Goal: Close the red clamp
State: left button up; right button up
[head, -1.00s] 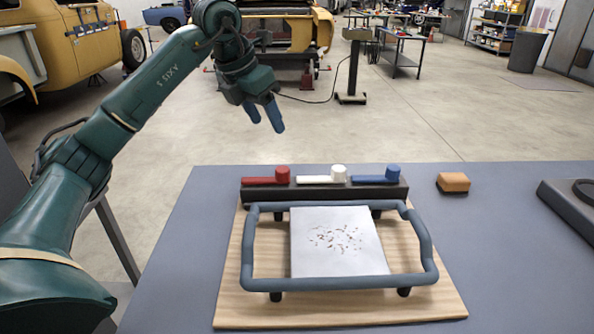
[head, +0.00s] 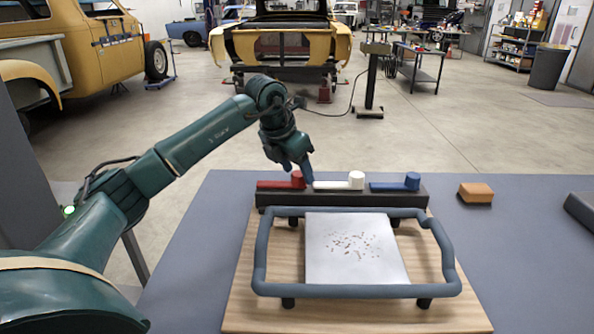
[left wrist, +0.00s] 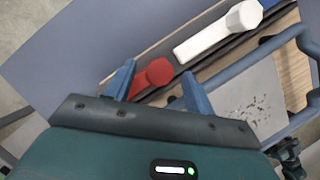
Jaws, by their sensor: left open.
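The red clamp (head: 275,185) is a flat lever with a round knob at its right end, on the dark bar at the back of the wooden board. It lies flat along the bar, like the white and blue ones. My left gripper (head: 300,172) is open and points down just above and behind the red knob. In the left wrist view, the red clamp (left wrist: 157,73) shows between and beyond the two blue fingers of that gripper (left wrist: 158,88), with nothing held. Its lever is partly hidden by a finger. I cannot tell if the fingers touch it. My right gripper is out of view.
The white clamp (head: 335,185) sits close to the right of the red one, then the blue clamp (head: 392,186). A blue-grey tube frame (head: 262,245) surrounds a speckled plate (head: 350,268) in front. An orange-brown block (head: 476,190) lies right on the grey table (head: 520,260).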

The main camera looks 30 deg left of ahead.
pick_arm(q)
jog(key=shift+w+f, duration=0.15)
jog(key=shift+f, duration=0.2)
jog(key=shift+c, duration=0.3)
grip_shut()
